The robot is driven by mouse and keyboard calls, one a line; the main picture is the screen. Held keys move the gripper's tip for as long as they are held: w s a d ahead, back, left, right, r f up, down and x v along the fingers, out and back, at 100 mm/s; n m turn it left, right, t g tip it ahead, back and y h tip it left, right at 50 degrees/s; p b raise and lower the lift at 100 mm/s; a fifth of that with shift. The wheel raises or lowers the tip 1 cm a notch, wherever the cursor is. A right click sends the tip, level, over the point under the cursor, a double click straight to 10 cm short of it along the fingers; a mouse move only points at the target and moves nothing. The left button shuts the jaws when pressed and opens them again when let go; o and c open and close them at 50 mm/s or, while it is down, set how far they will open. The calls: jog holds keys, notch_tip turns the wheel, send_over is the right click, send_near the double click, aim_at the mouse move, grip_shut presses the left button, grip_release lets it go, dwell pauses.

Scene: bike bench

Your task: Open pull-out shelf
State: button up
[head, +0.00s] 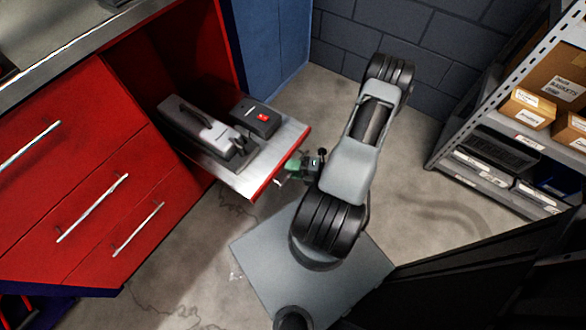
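The pull-out shelf (240,185) is a metal tray with a red front edge. It sticks out of the red cabinet's open bay, tilted in the picture by the camera's angle. A grey tool with a black handle (205,127) and a black box with a red switch (256,118) stand on it. My gripper (280,181) is at the shelf's front edge, on its right side. The fingertips are small and dark here, so I cannot tell whether they touch the edge or are open or shut.
Red drawers (85,195) with bar handles are left of the shelf. A blue panel (272,45) stands behind it. A metal rack (480,150) with cardboard boxes (527,107) is at the right. Bare concrete floor (190,255) lies below the shelf and between my arm and the rack.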

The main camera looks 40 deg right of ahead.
jog(key=p+v, duration=0.2)
jog(key=v, duration=1.2)
jog(key=shift+p, duration=0.35)
jog(key=shift+w+r, duration=0.1)
jog(key=shift+r, duration=0.05)
jog(key=w+a+r+n+g+h+p, duration=0.1)
jog(key=w+a+r+n+g+p, duration=0.2)
jog(key=r+n, duration=0.55)
jog(key=w+a+r+n+g+h+p, duration=0.1)
jog(key=w+r+n+g+p, duration=0.1)
jog(key=r+n+g+p, duration=0.45)
jog(key=w+a+r+n+g+h+p, duration=0.1)
jog(key=w+a+r+n+g+p, duration=0.15)
jog(key=r+n, duration=0.7)
jog(key=a+r+n+t+h+p, duration=0.1)
jog(key=a+r+n+h+p, duration=0.1)
jog(key=a+r+n+p, duration=0.2)
jog(key=w+a+r+n+t+h+p, duration=0.1)
jog(key=a+r+n+h+p, duration=0.2)
jog(key=r+n, duration=0.7)
jog(key=w+a+r+n+t+h+p, duration=0.1)
jog(key=a+r+n+h+p, duration=0.2)
jog(key=r, duration=1.2)
jog(key=a+n+p, duration=0.2)
jog(key=n, duration=0.3)
jog(key=shift+w+a+r+t, duration=0.15)
jog(key=shift+w+r+t, duration=0.1)
jog(key=shift+r+t, duration=0.15)
jog(key=shift+c, duration=0.3)
